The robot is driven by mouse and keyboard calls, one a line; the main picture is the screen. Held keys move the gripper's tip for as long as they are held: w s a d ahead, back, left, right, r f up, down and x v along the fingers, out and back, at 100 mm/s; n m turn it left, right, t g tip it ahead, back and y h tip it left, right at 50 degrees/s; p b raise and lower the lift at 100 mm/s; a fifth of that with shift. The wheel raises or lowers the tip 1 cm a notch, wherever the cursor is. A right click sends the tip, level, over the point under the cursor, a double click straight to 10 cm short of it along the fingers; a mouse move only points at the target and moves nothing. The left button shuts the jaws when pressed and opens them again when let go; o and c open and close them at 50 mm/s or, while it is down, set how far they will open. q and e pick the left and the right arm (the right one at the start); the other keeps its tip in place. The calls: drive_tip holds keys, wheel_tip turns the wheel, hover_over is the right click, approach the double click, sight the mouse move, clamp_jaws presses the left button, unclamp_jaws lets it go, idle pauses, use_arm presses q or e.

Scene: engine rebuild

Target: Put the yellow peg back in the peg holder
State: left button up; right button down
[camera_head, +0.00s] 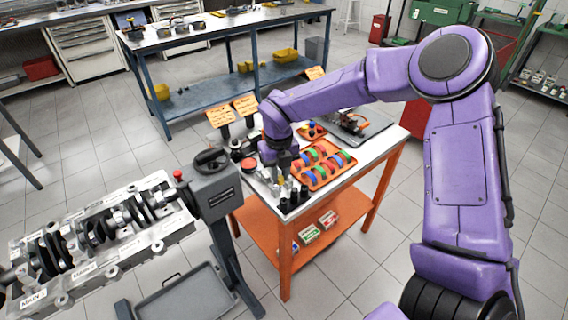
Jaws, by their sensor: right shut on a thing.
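My right arm reaches in from the right, and its gripper (281,174) points down over the left front part of the orange-legged table. It is shut on a small yellow thing, seemingly the yellow peg (281,181), which is only partly visible below the fingers. Several short black cylinders (293,199) stand at the table's front corner, just below the gripper in the picture. The peg holder cannot be made out clearly; it is small and partly hidden by the gripper. My left gripper is not in view.
An orange tray (343,177) with coloured half rings lies right of the gripper. Behind it are a small orange tray (318,138) and a grey plate (378,128). An engine block (95,240) on a grey stand (215,195) is close on the left.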

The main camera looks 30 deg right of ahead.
drive_tip(key=shift+w+d+f+m+b, duration=0.1)
drive_tip(key=shift+d+f+m+b, duration=0.2)
drive_tip(key=shift+f+m+b, duration=0.55)
drive_tip(key=shift+w+d+f+m+b, duration=0.1)
drive_tip(key=shift+d+f+m+b, duration=0.3)
drive_tip(key=shift+f+m, duration=0.6)
drive_tip(key=shift+w+d+f+m+b, duration=0.1)
drive_tip(key=shift+d+f+m+b, duration=0.05)
drive_tip(key=shift+f+m+b, duration=0.75)
drive_tip(key=shift+s, duration=0.1)
drive_tip(key=shift+d, duration=0.1)
drive_tip(key=shift+f+b, duration=1.65)
drive_tip(key=shift+f, duration=0.55)
drive_tip(key=c, duration=1.2)
unclamp_jaws()
drive_tip(key=shift+r, duration=0.15)
